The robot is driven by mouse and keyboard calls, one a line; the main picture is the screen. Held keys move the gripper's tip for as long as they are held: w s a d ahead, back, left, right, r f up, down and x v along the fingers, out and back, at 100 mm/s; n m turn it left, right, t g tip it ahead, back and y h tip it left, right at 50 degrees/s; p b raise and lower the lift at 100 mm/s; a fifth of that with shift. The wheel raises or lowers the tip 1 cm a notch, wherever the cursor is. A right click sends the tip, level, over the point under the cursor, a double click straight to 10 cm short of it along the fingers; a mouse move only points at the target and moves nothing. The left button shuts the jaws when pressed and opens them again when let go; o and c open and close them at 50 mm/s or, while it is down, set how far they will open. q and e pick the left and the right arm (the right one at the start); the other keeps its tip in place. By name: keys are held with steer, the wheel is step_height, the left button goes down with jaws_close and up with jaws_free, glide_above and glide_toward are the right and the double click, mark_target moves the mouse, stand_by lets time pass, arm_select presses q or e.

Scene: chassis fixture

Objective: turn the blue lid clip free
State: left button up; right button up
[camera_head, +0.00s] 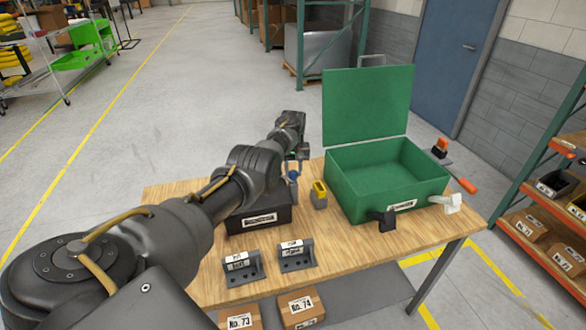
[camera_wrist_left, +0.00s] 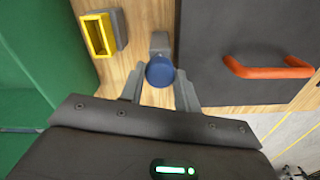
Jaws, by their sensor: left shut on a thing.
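The blue lid clip (camera_wrist_left: 160,71) shows a round blue end between my left gripper's fingers (camera_wrist_left: 160,88) in the left wrist view. It joins a grey block (camera_wrist_left: 160,43) on the wooden table. In the head view the blue clip (camera_head: 293,175) is small, just below my left gripper (camera_head: 297,158). It stands beside the black box (camera_head: 275,219). My left gripper is shut on the clip; the contact of the fingers is partly hidden. My right gripper is in neither view.
A green box (camera_head: 375,190) with its lid (camera_head: 367,105) raised stands to the right. A yellow-and-grey holder (camera_head: 319,194) sits between it and the black box. An orange handle (camera_wrist_left: 268,70) is on the black box. Two grey labelled brackets (camera_head: 242,268) stand near the front edge.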

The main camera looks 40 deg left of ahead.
mark_target(294, 171)
arm_select(q)
steer(key=m, duration=0.3)
steer(key=shift+m, duration=2.5)
steer(key=shift+w+r, duration=0.1)
steer(key=o, duration=1)
step_height(294, 171, up, 6)
steer(key=p, duration=0.5)
steer(key=shift+f, duration=0.2)
steer(key=shift+r, duration=2.55)
